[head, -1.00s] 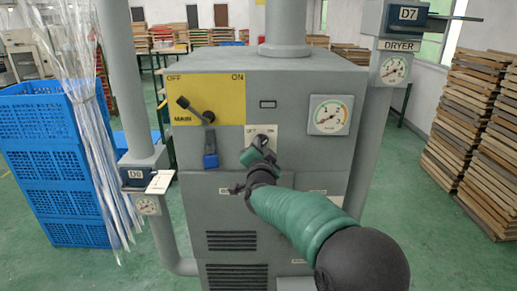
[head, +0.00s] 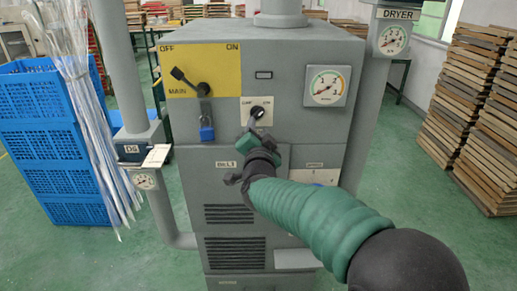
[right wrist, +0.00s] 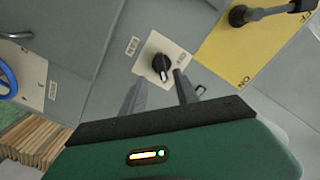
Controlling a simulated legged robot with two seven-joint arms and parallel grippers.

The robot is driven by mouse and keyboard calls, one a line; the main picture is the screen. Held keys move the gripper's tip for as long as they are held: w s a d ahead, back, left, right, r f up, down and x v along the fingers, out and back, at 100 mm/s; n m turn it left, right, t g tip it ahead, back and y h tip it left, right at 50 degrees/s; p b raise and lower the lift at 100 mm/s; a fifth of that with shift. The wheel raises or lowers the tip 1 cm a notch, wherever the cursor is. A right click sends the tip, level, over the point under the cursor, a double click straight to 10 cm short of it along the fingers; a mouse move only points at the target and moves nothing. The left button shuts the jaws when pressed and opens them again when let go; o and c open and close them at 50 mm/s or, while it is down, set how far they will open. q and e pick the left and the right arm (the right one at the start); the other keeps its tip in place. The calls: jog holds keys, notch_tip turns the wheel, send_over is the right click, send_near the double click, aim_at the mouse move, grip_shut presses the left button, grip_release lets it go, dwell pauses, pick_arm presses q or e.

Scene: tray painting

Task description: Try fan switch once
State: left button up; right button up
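The fan switch is most likely the small black knob (head: 257,112) on a white plate on the grey cabinet (head: 330,125), below the yellow panel; its label is too small to read surely. The right wrist view shows the knob (right wrist: 161,66) with a light mark on it. My right gripper (head: 251,130) is just below the knob in the head view. In the right wrist view its two fingers (right wrist: 160,85) are spread, with the knob ahead of the gap between them and no visible contact. My left gripper is not in view.
A black MAIN lever (head: 190,82) points toward OFF on the yellow panel, with a blue padlock (head: 207,132) below. A dial gauge (head: 326,86) is right of the knob. Blue crates (head: 65,170) stand left and stacked wooden trays (head: 475,120) right. Pipes flank the cabinet.

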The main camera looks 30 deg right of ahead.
jog(key=v, duration=0.9)
jog(key=shift+s, duration=0.3)
jog(key=shift+w+a+f, duration=0.1)
jog(key=shift+a, duration=0.05)
jog(key=s+a+f+n+g+y, duration=0.15)
jog(key=a+f+n+y, duration=0.3)
jog(key=f, duration=0.45)
jog(key=a+f+n+g+y, duration=0.2)
jog(key=a+f+n+y, duration=0.3)
jog(key=f, duration=0.5)
jog(key=s+a+f+n+g, duration=0.3)
jog(key=s+f+n+g, duration=0.3)
jog(key=s+f, duration=0.9)
jog(key=s+g, duration=0.1)
jog(key=g, duration=0.2)
jog(key=shift+s, duration=0.35)
jog(key=shift+a+f, duration=0.1)
